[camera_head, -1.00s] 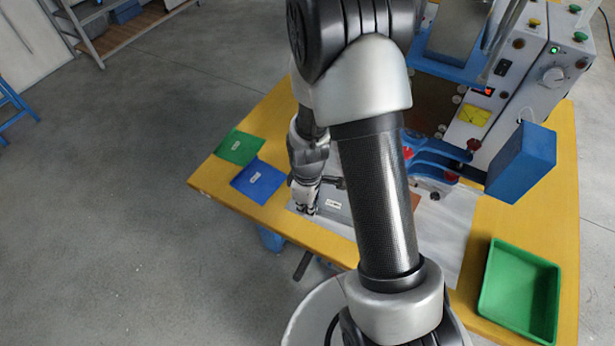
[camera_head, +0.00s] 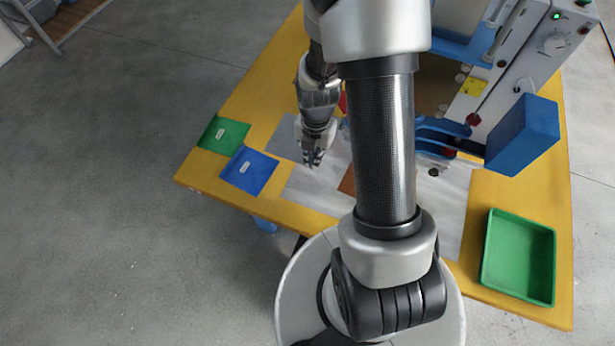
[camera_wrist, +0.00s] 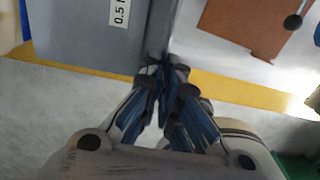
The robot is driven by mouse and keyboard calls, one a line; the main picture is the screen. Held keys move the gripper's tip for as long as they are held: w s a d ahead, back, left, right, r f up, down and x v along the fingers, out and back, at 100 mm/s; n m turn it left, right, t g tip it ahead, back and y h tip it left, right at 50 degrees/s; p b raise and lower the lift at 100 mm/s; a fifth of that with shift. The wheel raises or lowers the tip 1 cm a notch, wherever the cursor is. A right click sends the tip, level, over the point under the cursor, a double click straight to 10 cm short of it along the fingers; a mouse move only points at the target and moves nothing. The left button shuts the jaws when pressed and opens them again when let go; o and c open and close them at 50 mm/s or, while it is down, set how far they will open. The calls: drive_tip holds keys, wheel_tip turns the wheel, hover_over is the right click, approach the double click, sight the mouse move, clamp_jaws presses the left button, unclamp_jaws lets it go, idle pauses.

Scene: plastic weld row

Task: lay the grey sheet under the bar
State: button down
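The grey sheet (camera_head: 283,138) shows beside my gripper (camera_head: 315,162) in the head view, over the left part of the table. In the wrist view the sheet (camera_wrist: 90,35) fills the upper left, with a white label on it. My gripper's fingertips (camera_wrist: 166,72) are together at the sheet's near edge and appear shut on it. The welding machine (camera_head: 530,50) stands at the back right, with blue arms (camera_head: 445,128) in front. My arm covers part of the machine, and I cannot make out the bar clearly.
A green sheet (camera_head: 224,134) and a blue sheet (camera_head: 249,171) lie at the yellow table's (camera_head: 200,170) left edge. A brown piece (camera_head: 348,181) lies on the pale mat (camera_head: 310,192), partly behind my arm. A green tray (camera_head: 518,258) stands at the front right.

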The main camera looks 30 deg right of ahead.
sight(313, 191)
wheel_tip(313, 191, down, 17)
drive_tip(key=b, duration=0.4)
drive_tip(key=shift+r, duration=0.2)
drive_tip(key=shift+f+b, duration=0.35)
drive_tip(key=shift+b, duration=0.2)
drive_tip(key=shift+f, duration=0.2)
drive_tip(key=c, duration=1.8)
unclamp_jaws()
drive_tip(key=shift+r, duration=0.1)
drive_tip(key=shift+r, duration=0.1)
